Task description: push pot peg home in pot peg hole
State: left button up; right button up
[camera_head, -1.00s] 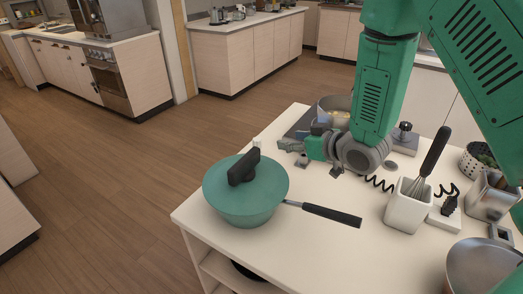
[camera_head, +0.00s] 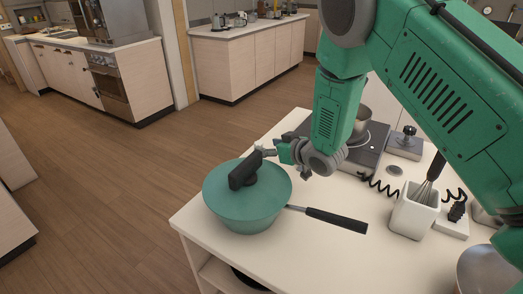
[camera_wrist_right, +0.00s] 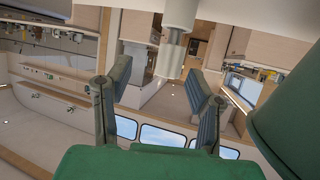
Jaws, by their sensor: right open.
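A teal pot (camera_head: 245,213) with a long black-tipped handle (camera_head: 335,219) stands at the left corner of the white counter. On its teal lid is a thick black grip (camera_head: 244,171), tilted up to the right. My right gripper (camera_head: 268,151) is open, just right of and beside the upper end of that grip; whether they touch is unclear. In the right wrist view my two dark fingers (camera_wrist_right: 160,93) are apart, with a pale cylinder (camera_wrist_right: 175,48) beyond them that I cannot identify. No peg or peg hole is clearly recognisable. My left gripper is not in view.
A hob (camera_head: 368,148) with a metal pan (camera_head: 360,122) lies behind my right arm. A white holder (camera_head: 411,216) with a whisk and a coiled black cord (camera_head: 378,186) stand to the right. A metal bowl (camera_head: 486,272) is at the lower right. The counter front is clear.

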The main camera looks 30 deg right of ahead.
jog(key=w+a, duration=0.1)
jog(key=w+a+f, duration=0.1)
jog(key=w, duration=0.1)
jog(key=shift+w+a+f, duration=0.2)
jog(key=shift+w+a, duration=0.1)
jog(key=shift+a, duration=0.05)
jog(key=shift+d, duration=0.15)
jog(key=shift+s+d, duration=0.1)
jog(key=shift+d, duration=0.35)
jog(key=c, duration=1.1)
jog(key=shift+d+f, duration=0.1)
jog(key=shift+d, duration=0.05)
grip_shut()
jog(key=shift+a, duration=0.3)
jog(key=shift+a+r, duration=0.1)
jog(key=shift+r, duration=0.1)
jog(key=r, duration=0.8)
jog(key=shift+d+r, duration=0.2)
jog(key=shift+r, duration=0.1)
jog(key=shift+a+r, duration=0.15)
jog(key=shift+r, duration=0.4)
